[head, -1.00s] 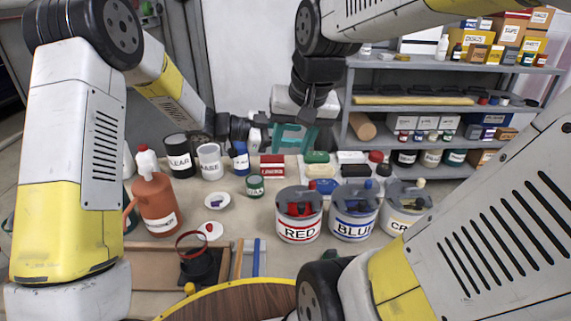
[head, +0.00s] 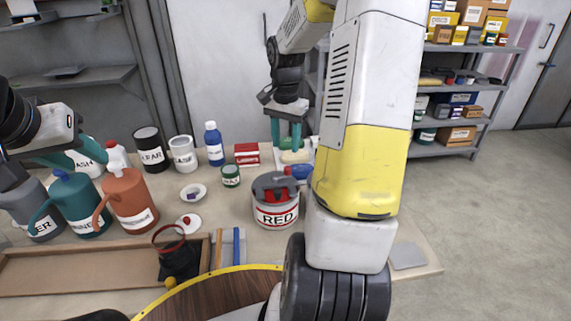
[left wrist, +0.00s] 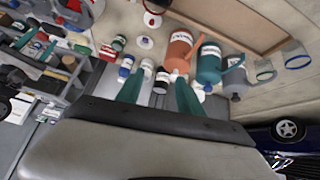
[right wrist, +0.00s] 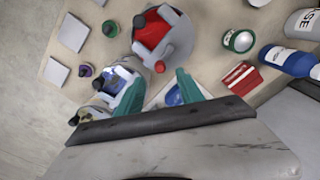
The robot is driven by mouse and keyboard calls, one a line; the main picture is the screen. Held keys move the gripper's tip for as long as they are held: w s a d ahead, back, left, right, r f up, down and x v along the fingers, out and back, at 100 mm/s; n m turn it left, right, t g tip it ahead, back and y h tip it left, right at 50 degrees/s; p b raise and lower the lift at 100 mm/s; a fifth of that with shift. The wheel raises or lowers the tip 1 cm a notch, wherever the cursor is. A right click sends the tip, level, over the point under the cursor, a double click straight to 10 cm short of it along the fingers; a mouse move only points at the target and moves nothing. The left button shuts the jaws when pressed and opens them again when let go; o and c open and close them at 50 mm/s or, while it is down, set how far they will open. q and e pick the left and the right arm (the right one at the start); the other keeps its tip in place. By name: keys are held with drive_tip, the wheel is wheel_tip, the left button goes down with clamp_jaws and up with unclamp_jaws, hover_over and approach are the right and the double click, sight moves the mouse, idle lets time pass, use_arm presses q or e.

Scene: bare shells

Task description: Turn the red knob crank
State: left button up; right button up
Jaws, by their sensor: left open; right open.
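The red knob (head: 288,170) sits at the back of the lid of the can labelled RED (head: 276,214). In the right wrist view the knob (right wrist: 160,67) shows as a small red ball beside the can's red opening (right wrist: 152,30). My right gripper (head: 286,132) is open and empty, behind the can and apart from the knob. Its fingertips (right wrist: 158,80) show just below the knob in the right wrist view. My left gripper (head: 80,150) is open at the far left, near the jugs. Its fingers (left wrist: 160,88) look empty in the left wrist view.
A blue-knobbed can (right wrist: 118,85) stands beside the red can; my right arm hides it in the head view. A red box (head: 247,154), a green tin (head: 230,176) and a blue bottle (head: 214,143) stand left of my right gripper. Jugs (head: 130,200) crowd the left.

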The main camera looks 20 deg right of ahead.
sight(288, 167)
drive_tip(key=shift+w+d+f+m, duration=0.3)
drive_tip(key=shift+d+f, duration=0.15)
drive_tip(key=shift+f, duration=0.55)
use_arm(q)
drive_tip(key=shift+n+g+h, duration=0.3)
drive_tip(key=shift+g, duration=0.2)
drive_tip(key=s, duration=0.1)
drive_tip(key=s+f, duration=0.1)
drive_tip(key=s, duration=0.1)
drive_tip(key=s+d, duration=0.1)
drive_tip(key=shift+s+f, duration=0.15)
drive_tip(key=shift+s, duration=0.25)
use_arm(e)
wheel_tip(288, 167, down, 7)
drive_tip(key=shift+f, duration=0.2)
clamp_jaws()
